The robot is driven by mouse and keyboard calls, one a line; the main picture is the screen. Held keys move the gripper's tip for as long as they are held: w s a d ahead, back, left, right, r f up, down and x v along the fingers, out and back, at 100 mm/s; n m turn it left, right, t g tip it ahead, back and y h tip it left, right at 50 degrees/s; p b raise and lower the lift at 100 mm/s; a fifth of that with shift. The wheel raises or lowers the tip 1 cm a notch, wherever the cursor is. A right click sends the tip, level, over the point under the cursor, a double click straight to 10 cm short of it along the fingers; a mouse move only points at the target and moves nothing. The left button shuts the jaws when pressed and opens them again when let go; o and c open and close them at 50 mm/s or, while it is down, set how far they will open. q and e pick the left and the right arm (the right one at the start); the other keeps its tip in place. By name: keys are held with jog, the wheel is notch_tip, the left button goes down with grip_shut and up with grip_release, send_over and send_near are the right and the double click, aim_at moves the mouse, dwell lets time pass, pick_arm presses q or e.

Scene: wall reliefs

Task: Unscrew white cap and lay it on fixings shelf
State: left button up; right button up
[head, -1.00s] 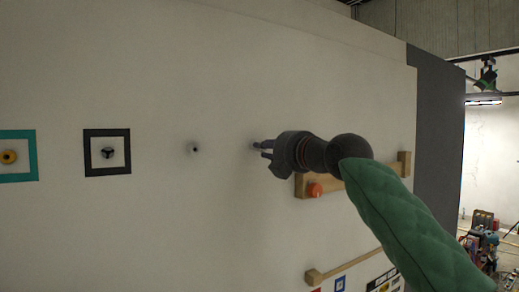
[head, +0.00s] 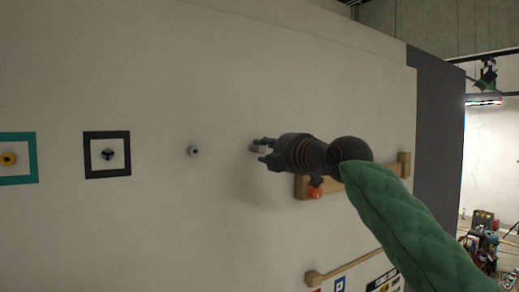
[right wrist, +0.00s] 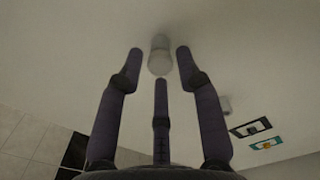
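The white cap (right wrist: 159,58) sticks out from the pale wall just ahead of my right gripper (right wrist: 159,68) in the right wrist view. The three fingers are spread apart, with the cap's end between or just beyond their tips. I see no finger pressed on it. In the head view the cap (head: 255,149) is a small pale stub, partly hidden by the fingers of my right gripper (head: 264,150). A wooden shelf (head: 404,166) is on the wall behind and right of the gripper, largely hidden by my arm. My left gripper is not in view.
A small grey knob (head: 194,151) sits on the wall left of the cap. Further left are a black square frame (head: 107,133) and a teal frame (head: 36,158). An orange piece (head: 315,192) is at the wooden shelf. A wooden rail (head: 340,266) is lower down.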

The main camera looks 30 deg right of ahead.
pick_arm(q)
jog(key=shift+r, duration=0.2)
pick_arm(e)
jog(key=m, duration=0.3)
jog(key=shift+m, duration=0.3)
pick_arm(q)
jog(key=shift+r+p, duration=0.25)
jog(key=shift+p, duration=0.2)
pick_arm(e)
jog(key=m, duration=0.8)
jog(key=m+p, duration=0.1)
jog(key=m, duration=0.3)
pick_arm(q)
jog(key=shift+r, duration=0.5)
pick_arm(e)
grip_shut()
jog(key=shift+a, duration=0.1)
jog(key=shift+f, duration=0.1)
